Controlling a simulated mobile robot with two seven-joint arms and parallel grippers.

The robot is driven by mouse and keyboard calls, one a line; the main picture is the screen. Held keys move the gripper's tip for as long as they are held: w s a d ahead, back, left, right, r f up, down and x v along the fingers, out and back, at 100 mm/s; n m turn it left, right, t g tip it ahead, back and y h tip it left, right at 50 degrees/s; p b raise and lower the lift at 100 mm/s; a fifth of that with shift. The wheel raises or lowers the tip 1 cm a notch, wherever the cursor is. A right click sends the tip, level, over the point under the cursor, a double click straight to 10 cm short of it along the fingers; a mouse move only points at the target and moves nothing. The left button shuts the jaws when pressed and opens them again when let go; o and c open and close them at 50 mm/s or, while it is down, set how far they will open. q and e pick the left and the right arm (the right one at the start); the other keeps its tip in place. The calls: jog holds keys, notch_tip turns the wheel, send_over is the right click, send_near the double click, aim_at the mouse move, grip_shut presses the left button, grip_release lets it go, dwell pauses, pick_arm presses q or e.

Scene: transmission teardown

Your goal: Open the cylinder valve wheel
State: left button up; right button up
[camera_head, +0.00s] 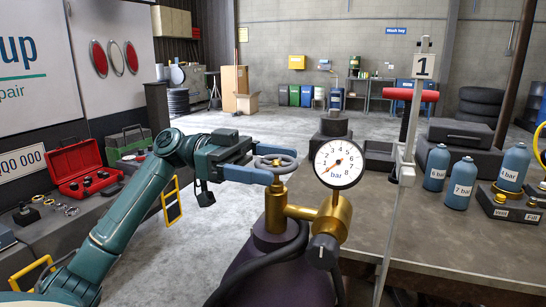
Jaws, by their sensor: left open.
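The valve wheel (276,164) is a grey spoked handwheel on top of a brass valve (276,205), which rises from a dark purple cylinder (275,272). My left gripper (268,162) comes in from the left at wheel height. Its blue fingers are open, one on the far side of the wheel and one on the near side. I cannot tell whether either finger touches the rim. A white round pressure gauge (339,164) marked bar stands just right of the wheel, its red needle pointing to the lower left near the low end. My right gripper is out of view.
A dark knob (323,252) and a black hose (262,262) sit below the gauge. A bench (450,230) carries blue bottles (461,183). An open red toolbox (88,175) lies at left.

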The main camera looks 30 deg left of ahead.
pick_arm(q)
jog(key=shift+w+d, duration=0.1)
jog(key=shift+d, duration=0.35)
jog(key=shift+c, duration=0.3)
